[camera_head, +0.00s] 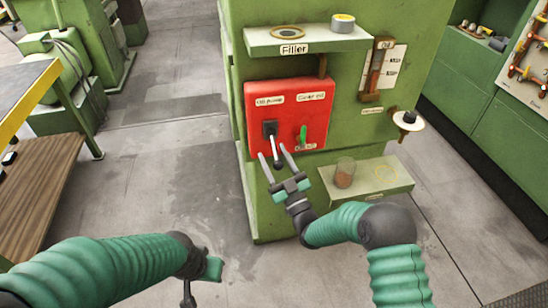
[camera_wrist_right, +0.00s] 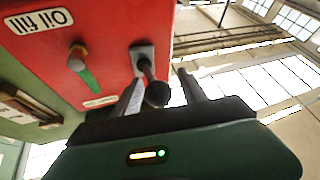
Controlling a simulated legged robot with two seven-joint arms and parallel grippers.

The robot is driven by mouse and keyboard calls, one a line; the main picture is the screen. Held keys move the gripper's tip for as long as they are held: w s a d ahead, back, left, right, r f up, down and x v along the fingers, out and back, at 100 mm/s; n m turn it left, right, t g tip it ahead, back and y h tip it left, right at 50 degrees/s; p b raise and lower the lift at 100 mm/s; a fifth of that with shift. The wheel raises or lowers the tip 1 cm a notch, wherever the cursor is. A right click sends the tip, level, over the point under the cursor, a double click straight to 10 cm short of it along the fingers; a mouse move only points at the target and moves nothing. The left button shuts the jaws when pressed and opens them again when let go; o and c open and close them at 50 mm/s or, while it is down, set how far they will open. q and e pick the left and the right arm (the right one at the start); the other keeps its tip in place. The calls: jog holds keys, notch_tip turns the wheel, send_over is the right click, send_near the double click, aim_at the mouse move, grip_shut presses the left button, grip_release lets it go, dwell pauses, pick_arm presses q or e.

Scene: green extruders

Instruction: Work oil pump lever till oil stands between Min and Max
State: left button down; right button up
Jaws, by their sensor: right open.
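The oil pump lever (camera_head: 275,150) hangs down from a black mount on the red panel (camera_head: 318,105). In the right wrist view its dark round knob (camera_wrist_right: 157,94) sits between my two fingers. My right gripper (camera_head: 272,151) is open, with one finger on each side of the lever; I see a gap on both sides of the knob. The oil gauge (camera_head: 378,68), with its marked plate, is at the panel's upper right; its oil level is too small to read. My left gripper (camera_head: 205,270) is low at the left, away from the machine, its fingers unclear.
A green handle (camera_head: 303,135) is just right of the lever. A shelf marked Filler (camera_head: 293,48) juts out above. A wooden bench (camera_head: 40,165) stands left, with open floor between.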

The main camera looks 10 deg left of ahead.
jog(key=shift+s, duration=0.1)
jog(key=v, duration=1.6)
jog(key=shift+d+f, duration=0.25)
jog(key=shift+f, duration=0.05)
